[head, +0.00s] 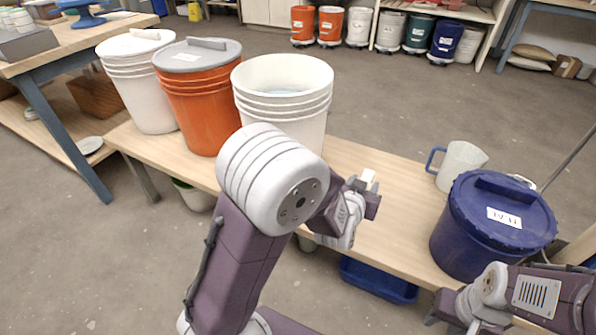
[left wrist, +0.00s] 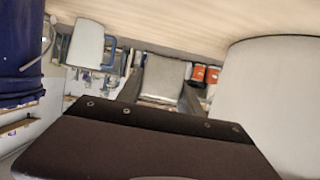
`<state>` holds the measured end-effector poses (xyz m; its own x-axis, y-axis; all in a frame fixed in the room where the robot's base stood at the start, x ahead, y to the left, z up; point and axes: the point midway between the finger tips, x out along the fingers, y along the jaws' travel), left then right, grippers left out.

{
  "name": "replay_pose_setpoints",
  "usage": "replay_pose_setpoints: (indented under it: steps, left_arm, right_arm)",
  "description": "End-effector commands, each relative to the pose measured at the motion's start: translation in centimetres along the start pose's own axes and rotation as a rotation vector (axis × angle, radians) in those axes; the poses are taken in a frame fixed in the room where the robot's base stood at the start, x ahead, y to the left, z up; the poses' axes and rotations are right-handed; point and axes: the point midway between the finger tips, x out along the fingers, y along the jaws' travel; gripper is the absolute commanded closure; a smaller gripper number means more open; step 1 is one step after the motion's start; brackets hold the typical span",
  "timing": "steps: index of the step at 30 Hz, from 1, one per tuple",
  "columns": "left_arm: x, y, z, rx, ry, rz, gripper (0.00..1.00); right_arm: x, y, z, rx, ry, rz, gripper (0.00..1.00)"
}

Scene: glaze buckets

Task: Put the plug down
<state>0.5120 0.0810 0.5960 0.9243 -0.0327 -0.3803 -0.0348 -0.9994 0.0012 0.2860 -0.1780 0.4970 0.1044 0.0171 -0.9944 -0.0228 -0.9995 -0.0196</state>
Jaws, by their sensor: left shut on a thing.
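The plug (head: 368,177) is a small whitish block above the light wooden bench. My left gripper (head: 360,192) is shut on it, between the white open bucket (head: 283,88) and the blue lidded bucket (head: 492,225). In the left wrist view the plug (left wrist: 163,78) shows as a pale grey block between the two dark fingers. Whether it touches the bench cannot be told. My right gripper (head: 448,310) is low at the right, in front of the blue bucket.
The bench (head: 395,215) has free room between the white bucket and the blue bucket. An orange bucket (head: 200,100) and a white lidded bucket (head: 140,85) stand at the left. A blue tray (head: 378,280) lies below.

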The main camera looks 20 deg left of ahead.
Motion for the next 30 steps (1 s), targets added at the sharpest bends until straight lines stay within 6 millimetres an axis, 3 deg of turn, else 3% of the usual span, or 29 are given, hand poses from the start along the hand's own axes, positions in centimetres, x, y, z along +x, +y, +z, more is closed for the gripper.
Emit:
replay_pose_setpoints:
  steps: [6, 12, 19, 26, 30]
  left_arm:
    - [5.3, -4.4, 2.6, -0.004, 0.002, -0.010, 1.00]
    - [9.0, -7.5, 3.5, -0.001, 0.001, -0.005, 1.00]
    - [9.8, -8.2, 3.3, 0.000, 0.000, -0.002, 1.00]
    - [11.3, -8.2, 7.2, 0.000, -0.002, -0.002, 1.00]
    - [11.3, -8.2, 7.0, 0.000, 0.000, -0.002, 1.00]
  right_arm:
    - [4.5, 0.1, 0.5, 0.000, -0.001, 0.000, 0.64]
    - [6.7, 0.1, 0.7, 0.000, -0.001, 0.000, 0.64]
    - [6.8, 0.1, 0.7, 0.000, 0.000, 0.000, 0.64]
    - [10.3, 0.2, 1.1, 0.000, 0.000, 0.000, 0.64]
    - [10.1, 0.2, 1.1, 0.000, -0.001, 0.000, 0.64]
